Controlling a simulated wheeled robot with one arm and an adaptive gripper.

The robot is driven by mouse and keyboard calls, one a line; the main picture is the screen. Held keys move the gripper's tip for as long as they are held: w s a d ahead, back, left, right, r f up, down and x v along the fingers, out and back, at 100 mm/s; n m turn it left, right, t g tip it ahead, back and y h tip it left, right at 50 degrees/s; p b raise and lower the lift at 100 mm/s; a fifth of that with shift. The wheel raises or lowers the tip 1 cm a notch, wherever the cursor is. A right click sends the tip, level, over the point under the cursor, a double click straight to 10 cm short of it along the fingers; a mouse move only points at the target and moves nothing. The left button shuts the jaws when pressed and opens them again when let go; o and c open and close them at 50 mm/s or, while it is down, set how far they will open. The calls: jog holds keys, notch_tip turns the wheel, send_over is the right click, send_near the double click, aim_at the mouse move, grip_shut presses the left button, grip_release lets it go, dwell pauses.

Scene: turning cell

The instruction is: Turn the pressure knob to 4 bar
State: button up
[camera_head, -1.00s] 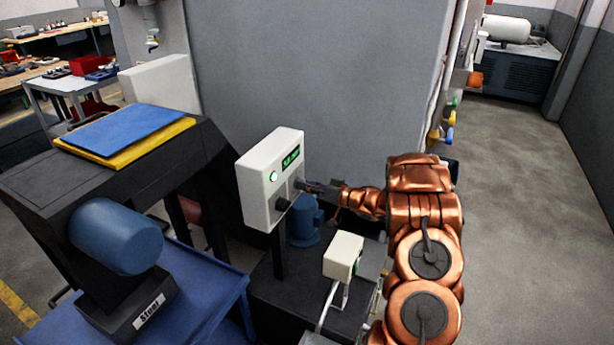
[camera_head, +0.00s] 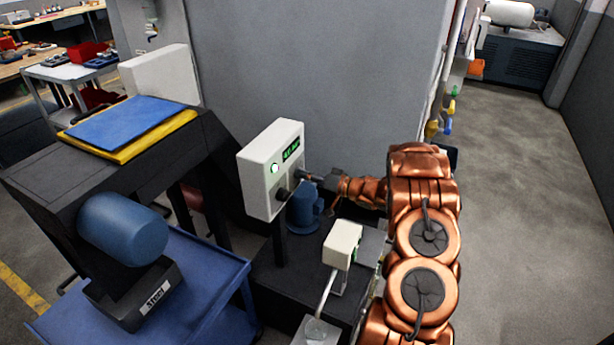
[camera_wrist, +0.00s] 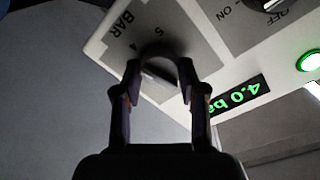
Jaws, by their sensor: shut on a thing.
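The pressure knob (camera_wrist: 158,74) is a dark round knob on a grey scale plate marked BAR, with the figures 5 and 4 showing beside it in the wrist view. My gripper (camera_wrist: 160,84) is shut on it, one finger on each side. The green display (camera_wrist: 238,96) reads 4.0, with its unit partly cut off. In the head view my gripper (camera_head: 306,177) reaches the white control box (camera_head: 256,182) from the right and hides the knob. The display (camera_head: 291,149) there is too small to read surely.
An ON/OFF switch (camera_wrist: 268,4) and a lit green lamp (camera_wrist: 311,60) share the panel. A small white box (camera_head: 342,244) on a bent stand is close below my arm. Open floor (camera_head: 520,200) lies at right.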

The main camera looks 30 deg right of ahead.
jog(key=o, duration=1.1)
jog(key=shift+o, duration=0.2)
jog(key=v, duration=1.2)
